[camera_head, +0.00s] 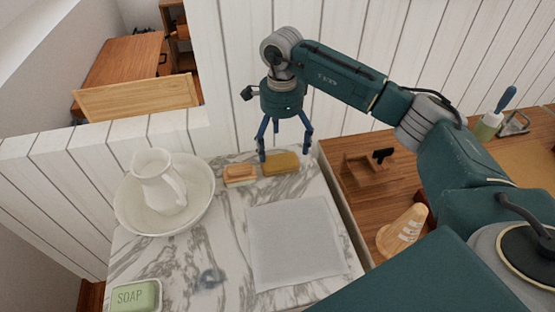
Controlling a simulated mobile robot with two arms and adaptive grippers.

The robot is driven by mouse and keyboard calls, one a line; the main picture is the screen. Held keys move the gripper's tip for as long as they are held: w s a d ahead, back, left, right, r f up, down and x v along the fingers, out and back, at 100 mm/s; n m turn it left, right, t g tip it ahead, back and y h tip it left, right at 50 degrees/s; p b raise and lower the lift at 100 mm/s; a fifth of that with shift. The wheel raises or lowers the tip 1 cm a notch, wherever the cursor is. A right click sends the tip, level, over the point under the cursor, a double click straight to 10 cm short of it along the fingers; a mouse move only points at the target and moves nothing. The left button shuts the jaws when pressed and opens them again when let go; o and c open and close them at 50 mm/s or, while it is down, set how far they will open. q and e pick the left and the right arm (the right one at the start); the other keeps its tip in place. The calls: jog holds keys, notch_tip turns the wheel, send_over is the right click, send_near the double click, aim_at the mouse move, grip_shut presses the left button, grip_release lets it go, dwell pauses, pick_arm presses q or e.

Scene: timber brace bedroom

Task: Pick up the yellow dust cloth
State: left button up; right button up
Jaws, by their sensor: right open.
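The yellow dust cloth (282,164) looks like a small folded block. It lies on the marble top (190,262) near its back edge. My right gripper (285,149) points down over the cloth with its blue fingers spread. One fingertip is at the cloth's left end and the other near its right end; I cannot tell whether they touch it. Nothing is held between the fingers. My left gripper does not show.
A small tan block (240,175) sits close left of the cloth. A white pitcher (160,182) stands in a basin (127,212). A pale grey sheet (292,243) lies in front. A green soap (135,296) is front left. A plank wall (240,80) rises behind.

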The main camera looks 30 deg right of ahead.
aim_at(281, 163)
notch_tip(281, 163, down, 2)
jog(key=shift+f, duration=0.35)
notch_tip(281, 163, down, 4)
jog(key=shift+s+a+f+p, duration=0.15)
jog(key=shift+p, duration=0.9)
jog(key=shift+f, duration=0.25)
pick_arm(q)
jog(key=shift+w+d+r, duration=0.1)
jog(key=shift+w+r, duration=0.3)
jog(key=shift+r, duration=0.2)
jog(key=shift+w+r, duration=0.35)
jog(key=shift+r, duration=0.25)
pick_arm(e)
jog(key=shift+f, duration=0.1)
jog(key=shift+c, duration=0.7)
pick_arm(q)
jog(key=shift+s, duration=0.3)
pick_arm(e)
jog(key=c, duration=1.1)
